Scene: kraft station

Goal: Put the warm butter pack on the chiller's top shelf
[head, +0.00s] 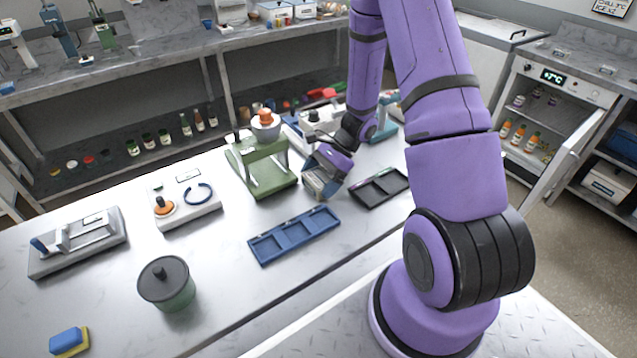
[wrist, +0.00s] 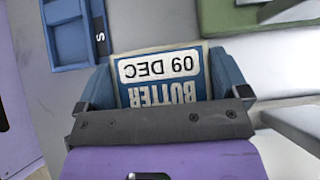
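The butter pack (wrist: 160,75) is blue and cream, labelled "BUTTER" and "09 DEC". It sits between the blue fingers of my gripper (wrist: 160,85), which press against both its sides. In the head view my gripper (head: 322,184) is over the bench, between the blue tray and the black tray, with the pack partly hidden in it. I cannot tell whether the pack touches the bench. The chiller (head: 553,77) stands at the right with its display lit, reading about +7°C. Its door (head: 575,150) is open. Its top shelf (head: 545,112) holds a few small jars; bottles stand below.
A blue compartment tray (head: 294,237), a black tray (head: 380,187) and a green press-like device (head: 262,170) surround my gripper. A dark-lidded green pot (head: 166,284) and a sponge (head: 69,341) are at the front left. Open floor lies before the chiller.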

